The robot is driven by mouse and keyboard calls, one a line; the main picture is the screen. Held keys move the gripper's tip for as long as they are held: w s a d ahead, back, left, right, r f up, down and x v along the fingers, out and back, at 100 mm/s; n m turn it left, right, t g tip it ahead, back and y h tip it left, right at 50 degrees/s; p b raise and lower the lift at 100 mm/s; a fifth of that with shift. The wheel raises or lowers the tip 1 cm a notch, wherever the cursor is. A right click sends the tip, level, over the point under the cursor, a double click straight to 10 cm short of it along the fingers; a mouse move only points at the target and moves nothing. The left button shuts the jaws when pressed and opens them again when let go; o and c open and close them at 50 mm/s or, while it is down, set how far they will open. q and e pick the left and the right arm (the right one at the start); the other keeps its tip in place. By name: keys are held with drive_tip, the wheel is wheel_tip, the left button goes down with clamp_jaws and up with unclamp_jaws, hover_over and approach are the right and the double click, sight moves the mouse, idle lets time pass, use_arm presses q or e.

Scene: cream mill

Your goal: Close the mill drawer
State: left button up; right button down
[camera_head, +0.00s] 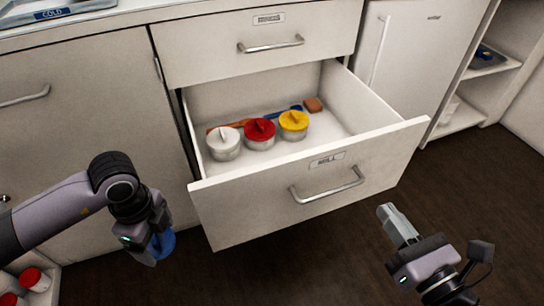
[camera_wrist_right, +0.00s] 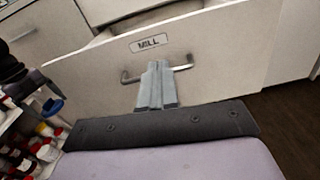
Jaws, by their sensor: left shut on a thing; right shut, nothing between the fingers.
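The mill drawer (camera_head: 250,217) is pulled open in the head view; its front carries a label and a metal bar handle (camera_head: 327,185). In the right wrist view the label on the drawer front (camera_wrist_right: 215,55) reads MILL. My right gripper (camera_head: 388,212) is shut and empty, to the right of and below the handle in the head view. In the right wrist view its fingers (camera_wrist_right: 158,66) overlap the handle (camera_wrist_right: 128,77); I cannot tell whether they touch it. My left gripper (camera_head: 150,245) is shut on a blue object (camera_head: 165,243), left of the drawer front.
Inside the drawer stand jars with white (camera_head: 223,136), red (camera_head: 261,129) and yellow (camera_head: 294,119) lids. Behind them lie a blue-and-orange tool and a brown block (camera_head: 313,104). A closed drawer (camera_head: 220,55) is above. Red-lidded jars (camera_head: 33,278) sit at lower left. Dark floor lies right.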

use_arm(q)
drive_tip(key=shift+s+a+f+n, duration=0.15)
drive_tip(key=shift+f+n, duration=0.2)
drive_tip(key=shift+n, duration=0.35)
use_arm(e)
drive_tip(key=n, duration=0.1)
use_arm(q)
drive_tip(key=shift+f, duration=0.25)
use_arm(e)
approach(339, 151)
drive_tip(key=shift+x, duration=3.4)
